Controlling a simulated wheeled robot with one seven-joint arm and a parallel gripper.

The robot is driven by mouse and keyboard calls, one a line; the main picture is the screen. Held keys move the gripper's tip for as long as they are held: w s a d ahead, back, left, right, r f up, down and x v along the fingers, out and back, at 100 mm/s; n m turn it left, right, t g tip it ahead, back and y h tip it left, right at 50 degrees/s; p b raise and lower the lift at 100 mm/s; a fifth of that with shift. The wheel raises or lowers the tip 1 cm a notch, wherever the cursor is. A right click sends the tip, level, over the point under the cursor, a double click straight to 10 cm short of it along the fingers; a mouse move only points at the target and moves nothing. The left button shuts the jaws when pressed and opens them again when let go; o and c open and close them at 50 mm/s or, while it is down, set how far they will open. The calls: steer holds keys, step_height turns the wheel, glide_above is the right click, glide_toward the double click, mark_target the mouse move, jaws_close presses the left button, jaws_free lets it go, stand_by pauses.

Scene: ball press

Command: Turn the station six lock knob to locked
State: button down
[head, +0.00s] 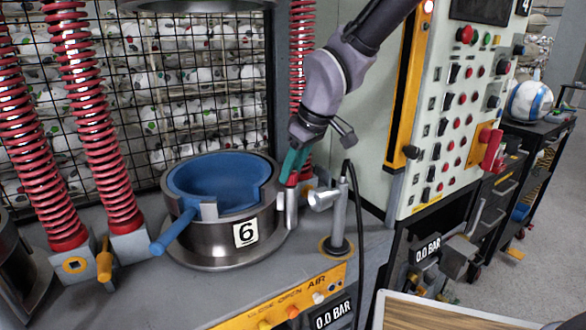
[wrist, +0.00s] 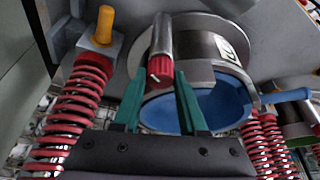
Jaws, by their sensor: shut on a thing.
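Station six is the dark metal pot with a "6" label (head: 246,233) and a blue bowl-shaped mould inside (head: 215,185). A red lock knob (wrist: 159,69) with a small white mark caps a metal post (head: 291,211) at the pot's right side. My gripper (head: 292,177) comes down from above, its teal fingers around the red knob. In the wrist view my gripper (wrist: 158,76) has one finger on each side of the knob, shut on it. In the head view the fingers mostly hide the knob.
A grey nozzle on a stand (head: 338,215) rises close to the right of my gripper. Red springs (head: 87,125) stand left and behind. A blue handle (head: 172,232) sticks out from the pot. A button panel (head: 460,120) stands at right.

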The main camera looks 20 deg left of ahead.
steer(key=shift+m, duration=0.6)
steer(key=shift+t, duration=0.3)
steer(key=shift+c, duration=2.2)
jaws_free()
